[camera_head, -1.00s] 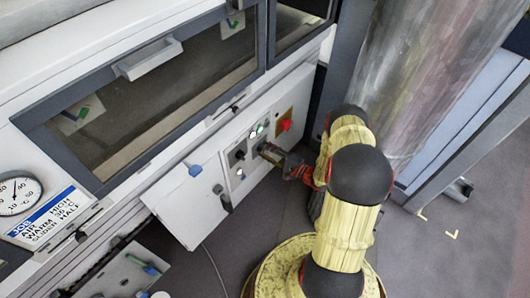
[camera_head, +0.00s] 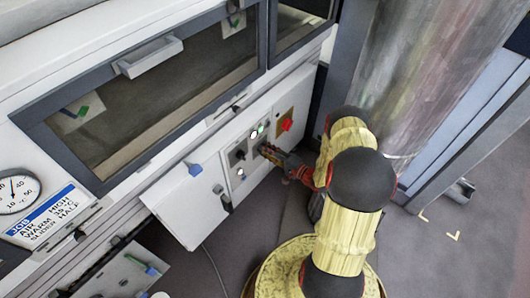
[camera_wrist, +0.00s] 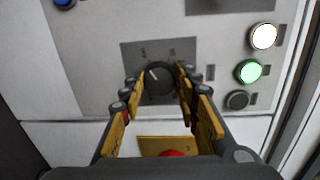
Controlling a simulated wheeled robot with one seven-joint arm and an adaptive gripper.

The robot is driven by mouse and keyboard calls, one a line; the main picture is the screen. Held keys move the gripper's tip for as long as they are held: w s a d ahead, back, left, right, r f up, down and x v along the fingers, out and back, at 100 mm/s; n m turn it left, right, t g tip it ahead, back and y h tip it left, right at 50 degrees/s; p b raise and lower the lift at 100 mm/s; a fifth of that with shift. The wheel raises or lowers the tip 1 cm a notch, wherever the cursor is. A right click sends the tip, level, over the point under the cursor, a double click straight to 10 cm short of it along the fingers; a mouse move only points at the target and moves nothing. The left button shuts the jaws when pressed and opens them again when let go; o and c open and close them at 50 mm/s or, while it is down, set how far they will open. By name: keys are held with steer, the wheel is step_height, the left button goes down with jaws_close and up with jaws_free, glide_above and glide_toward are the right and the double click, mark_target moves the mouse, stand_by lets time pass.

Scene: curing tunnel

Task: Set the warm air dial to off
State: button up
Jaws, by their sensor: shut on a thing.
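A round black dial (camera_wrist: 160,84) on a grey plate sits between my fingertips in the wrist view. Its white pointer mark points up and left in that view. The small lettering around it is too blurred to read. My gripper (camera_wrist: 158,86) is shut on this dial, one finger on each side. In the head view my gripper (camera_head: 264,150) is at the white control panel (camera_head: 254,172), and its fingers hide most of the dial there.
Another black knob (camera_head: 239,154) is close left of my gripper. A red button (camera_head: 286,124) on a yellow plate is close on the other side. White (camera_wrist: 264,36) and green (camera_wrist: 249,71) lamps are nearby. A job card (camera_head: 46,213) reads AIR HIGH, WARM 34°C, SLIDER HALF.

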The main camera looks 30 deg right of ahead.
steer(key=shift+w+d+r, duration=0.35)
steer(key=shift+d+r, duration=0.05)
steer(key=shift+r, duration=0.05)
steer(key=o, duration=1.2)
steer(key=shift+s+a+f, duration=0.1)
steer(key=shift+s+f, duration=0.05)
steer(key=shift+c, duration=0.2)
steer(key=shift+f, duration=0.1)
steer(key=shift+s+a, duration=0.1)
steer(key=shift+s, duration=0.1)
steer(key=v, duration=1.1)
steer(key=shift+s, duration=0.4)
